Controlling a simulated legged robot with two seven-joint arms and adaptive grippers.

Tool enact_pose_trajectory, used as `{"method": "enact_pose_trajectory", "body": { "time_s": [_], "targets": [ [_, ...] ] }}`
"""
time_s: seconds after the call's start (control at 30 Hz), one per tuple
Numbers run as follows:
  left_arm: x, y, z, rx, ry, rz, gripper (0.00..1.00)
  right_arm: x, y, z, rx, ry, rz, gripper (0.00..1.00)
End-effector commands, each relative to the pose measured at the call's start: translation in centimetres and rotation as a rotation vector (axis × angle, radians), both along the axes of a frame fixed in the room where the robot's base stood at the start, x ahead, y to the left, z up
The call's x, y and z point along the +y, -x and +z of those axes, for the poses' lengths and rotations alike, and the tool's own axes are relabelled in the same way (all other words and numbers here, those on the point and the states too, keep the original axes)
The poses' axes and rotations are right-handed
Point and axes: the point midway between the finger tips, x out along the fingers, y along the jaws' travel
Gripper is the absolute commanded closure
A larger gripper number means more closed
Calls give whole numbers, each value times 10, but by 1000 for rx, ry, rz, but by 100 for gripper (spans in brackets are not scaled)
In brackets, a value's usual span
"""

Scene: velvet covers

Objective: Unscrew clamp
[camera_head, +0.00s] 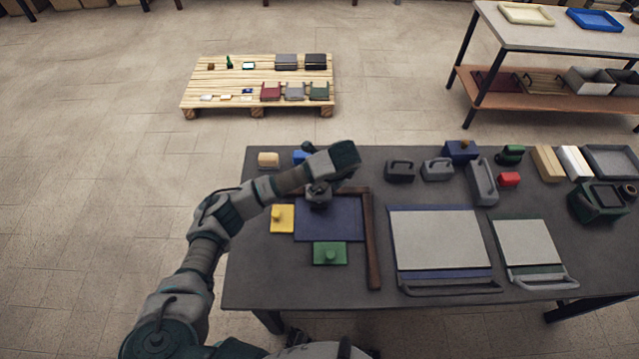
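My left arm reaches in from the lower left over the dark table (330,290). My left gripper (319,194) points down at the upper edge of a dark blue panel (330,225). The wrist hides what lies under it, and whether the fingers are open or shut is unclear. A yellow block with a knob (282,218) sits at the panel's left edge, and a green block with a knob (330,254) at its near edge. A blue block (300,157) shows partly behind my arm. Which piece is the clamp is unclear. My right gripper is not in view.
A brown L-shaped bar (372,250) borders the panel's right side. Two pale panels with handles (435,240) (527,243) lie to the right. Grey handled blocks (400,172) and other small parts line the back. A pallet (200,92) and a shelf (550,38) stand beyond.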

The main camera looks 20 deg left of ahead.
Motion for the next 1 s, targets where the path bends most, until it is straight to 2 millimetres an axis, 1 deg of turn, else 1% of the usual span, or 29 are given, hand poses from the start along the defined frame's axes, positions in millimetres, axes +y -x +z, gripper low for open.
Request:
{"method": "enact_pose_trajectory", "body": {
  "time_s": [0.2, 0.47, 0.5, 0.6, 0.83, 0.93, 1.0],
  "targets": [
    [-1, 0, -1, -1, 3, 15, 86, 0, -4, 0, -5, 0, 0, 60],
    [-1, 0, -1, 0, 3, 16, 86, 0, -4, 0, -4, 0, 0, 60],
    [-1, 0, -1, 1, 3, 15, 48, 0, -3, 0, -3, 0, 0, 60],
    [-1, 0, -1, 1, 3, 15, 27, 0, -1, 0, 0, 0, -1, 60],
    [-1, 1, 0, 0, 2, 15, 27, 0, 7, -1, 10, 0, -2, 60],
    [-1, 0, 2, -2, 2, 14, 27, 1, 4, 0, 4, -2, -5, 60],
    [-3, 1, 7, -4, 2, 13, 27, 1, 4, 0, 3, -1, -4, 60]
  ]
}}
